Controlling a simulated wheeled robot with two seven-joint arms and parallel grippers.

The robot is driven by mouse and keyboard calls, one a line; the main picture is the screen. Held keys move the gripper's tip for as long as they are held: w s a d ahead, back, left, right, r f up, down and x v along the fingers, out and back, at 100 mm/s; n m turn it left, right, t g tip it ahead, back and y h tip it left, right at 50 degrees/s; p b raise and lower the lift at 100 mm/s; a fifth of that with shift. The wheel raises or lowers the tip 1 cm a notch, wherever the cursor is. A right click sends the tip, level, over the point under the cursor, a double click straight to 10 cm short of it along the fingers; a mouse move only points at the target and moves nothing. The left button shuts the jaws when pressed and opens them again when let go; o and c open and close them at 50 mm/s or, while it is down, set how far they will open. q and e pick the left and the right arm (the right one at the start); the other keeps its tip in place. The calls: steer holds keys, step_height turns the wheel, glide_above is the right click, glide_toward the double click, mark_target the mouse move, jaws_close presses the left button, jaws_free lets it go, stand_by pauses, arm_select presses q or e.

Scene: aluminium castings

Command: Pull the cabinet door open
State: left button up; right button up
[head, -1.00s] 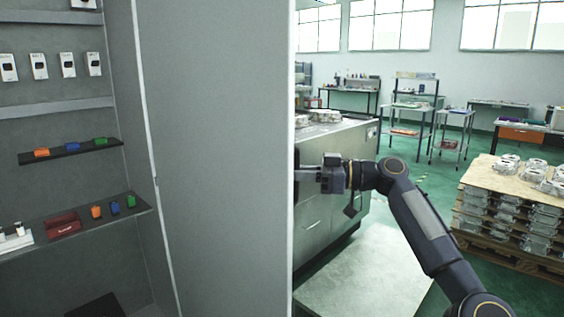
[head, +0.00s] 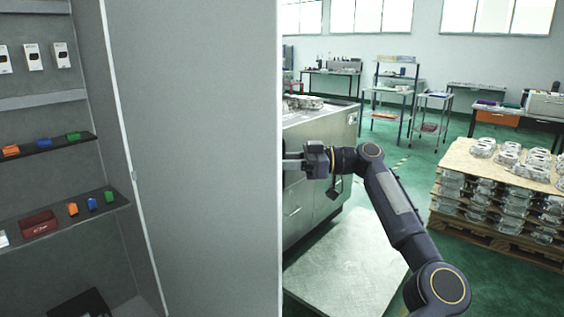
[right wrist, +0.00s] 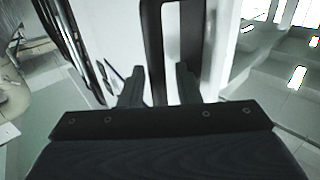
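The grey cabinet door (head: 195,150) stands swung open in the head view, with the cabinet's inside showing to its left. My right gripper (head: 300,162) is at the door's right edge, and its tips are hidden behind the door. In the right wrist view the dark door handle (right wrist: 153,40) stands upright in front of my right gripper (right wrist: 158,88). The two fingers are apart, one to each side of a handle bar, with a light gap showing beside the bar. My left gripper is out of view.
Cabinet shelves (head: 75,217) hold small coloured items and a red box. Behind the door is a metal workbench (head: 325,135) with castings. A pallet (head: 480,232) stacked with castings stands at the right.

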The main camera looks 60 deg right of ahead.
steer(key=v, duration=0.8)
stand_by(0.7)
